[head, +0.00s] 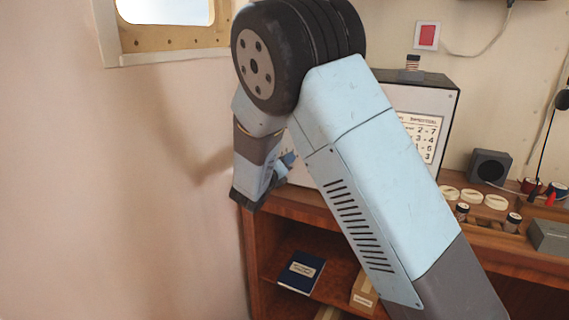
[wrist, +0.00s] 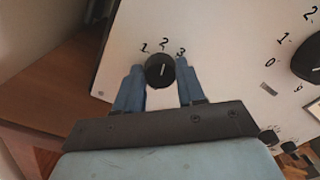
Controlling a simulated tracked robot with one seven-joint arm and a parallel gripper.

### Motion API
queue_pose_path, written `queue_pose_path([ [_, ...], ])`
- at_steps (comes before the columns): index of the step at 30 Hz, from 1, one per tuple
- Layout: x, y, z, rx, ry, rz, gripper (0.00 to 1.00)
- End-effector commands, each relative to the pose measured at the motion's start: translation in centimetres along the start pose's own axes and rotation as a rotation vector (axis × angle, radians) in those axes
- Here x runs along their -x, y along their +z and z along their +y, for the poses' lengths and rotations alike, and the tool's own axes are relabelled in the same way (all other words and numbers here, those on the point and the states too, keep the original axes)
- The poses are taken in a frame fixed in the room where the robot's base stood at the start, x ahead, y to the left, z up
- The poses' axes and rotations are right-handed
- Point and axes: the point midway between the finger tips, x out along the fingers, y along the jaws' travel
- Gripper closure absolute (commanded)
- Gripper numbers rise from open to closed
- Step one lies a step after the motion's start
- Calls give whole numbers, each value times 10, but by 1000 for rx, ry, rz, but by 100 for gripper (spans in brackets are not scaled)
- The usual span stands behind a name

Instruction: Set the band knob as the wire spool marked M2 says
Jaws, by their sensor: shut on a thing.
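In the wrist view my gripper (wrist: 159,84) has its two blue fingers on either side of a small black knob (wrist: 160,70) and is shut on it. The numbers 1, 2 and 3 arc above this knob on a white panel (wrist: 215,50). The knob's pale line points about at the 2. In the head view my gripper (head: 286,163) is at the left side of the panel, and my arm hides most of the panel. Small spools stand on the cabinet top (head: 413,62) and on the desk (head: 462,211); I cannot read an M2 on any.
A larger black dial (wrist: 309,58) with numbers is at the wrist view's right. A card with number pairs (head: 425,137) is on the panel. Pale round discs (head: 472,197), a dark speaker box (head: 490,167) and a grey box (head: 549,236) are on the desk. A wall is close on the left.

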Motion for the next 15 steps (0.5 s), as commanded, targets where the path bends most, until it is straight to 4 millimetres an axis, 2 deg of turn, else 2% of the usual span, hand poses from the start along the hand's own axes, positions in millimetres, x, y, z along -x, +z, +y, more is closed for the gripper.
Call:
queue_pose_path([
  [15,1,2,2,70,5,-5,91],
])
